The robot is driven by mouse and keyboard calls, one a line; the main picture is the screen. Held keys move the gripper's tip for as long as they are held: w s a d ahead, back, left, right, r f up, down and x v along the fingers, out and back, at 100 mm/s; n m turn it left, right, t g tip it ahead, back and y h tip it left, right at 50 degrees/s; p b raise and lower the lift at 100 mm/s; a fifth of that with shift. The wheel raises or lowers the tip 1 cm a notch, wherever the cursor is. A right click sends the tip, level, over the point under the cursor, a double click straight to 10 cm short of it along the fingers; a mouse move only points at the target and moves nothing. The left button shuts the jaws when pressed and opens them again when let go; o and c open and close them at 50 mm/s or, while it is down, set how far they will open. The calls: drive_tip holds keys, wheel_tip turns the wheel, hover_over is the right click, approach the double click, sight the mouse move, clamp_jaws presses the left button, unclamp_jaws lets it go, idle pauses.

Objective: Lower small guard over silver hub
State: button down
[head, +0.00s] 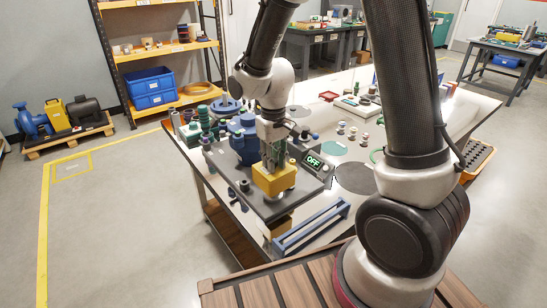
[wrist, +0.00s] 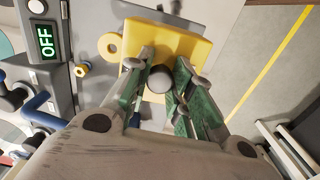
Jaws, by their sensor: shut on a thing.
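The small guard is a yellow box-like cover (head: 275,181), hanging below my gripper (head: 272,148) over the dark test bench. In the wrist view the yellow guard (wrist: 185,45) lies just beyond my fingertips (wrist: 161,70). A round dark-topped grey knob (wrist: 160,80) sits between the green-padded fingers, and my gripper is shut on it. I cannot tell the gap between the guard and what lies under it. The silver hub cannot be made out clearly; the guard covers the area below it.
A box with an OFF display (head: 313,162) stands right of the guard. A blue motor (head: 241,138) is behind it to the left. A blue rail frame (head: 310,228) lies in front.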

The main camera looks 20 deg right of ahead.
drive_tip(key=shift+f, duration=0.1)
idle(0.3)
drive_tip(key=shift+f, duration=1.05)
drive_tip(key=shift+f, duration=0.15)
drive_tip(key=shift+f, duration=0.55)
drive_tip(key=shift+f, duration=1.05)
idle(1.0)
drive_tip(key=c, duration=1.2)
unclamp_jaws()
